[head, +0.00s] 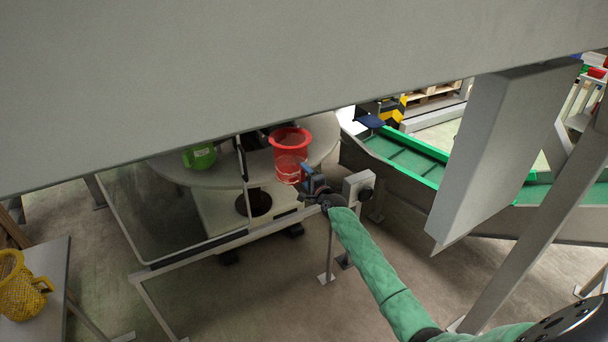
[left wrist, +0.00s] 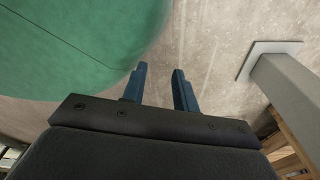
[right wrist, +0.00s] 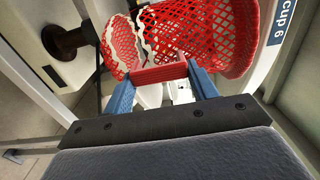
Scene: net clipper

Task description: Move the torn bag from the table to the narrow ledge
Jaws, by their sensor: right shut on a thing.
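The torn bag (head: 290,142) is red mesh with a solid red rim, at the right side of the round grey table (head: 215,176) in the head view. In the right wrist view the torn bag (right wrist: 205,35) shows a pale ragged tear line down its mesh. My right gripper (head: 308,182) is at the bag's lower right side. Its blue fingers (right wrist: 160,78) are shut on a flat red piece of the bag. My left gripper (left wrist: 161,78) shows only in the left wrist view, fingers apart and empty above the floor. I cannot tell which surface is the narrow ledge.
A green bag (head: 199,157) is on the round table behind a clear framed panel (head: 175,215). A yellow mesh bag (head: 20,290) sits on a grey surface (head: 55,258) at lower left. A green conveyor (head: 400,155) and grey post (head: 500,150) stand right. A big grey beam crosses the top.

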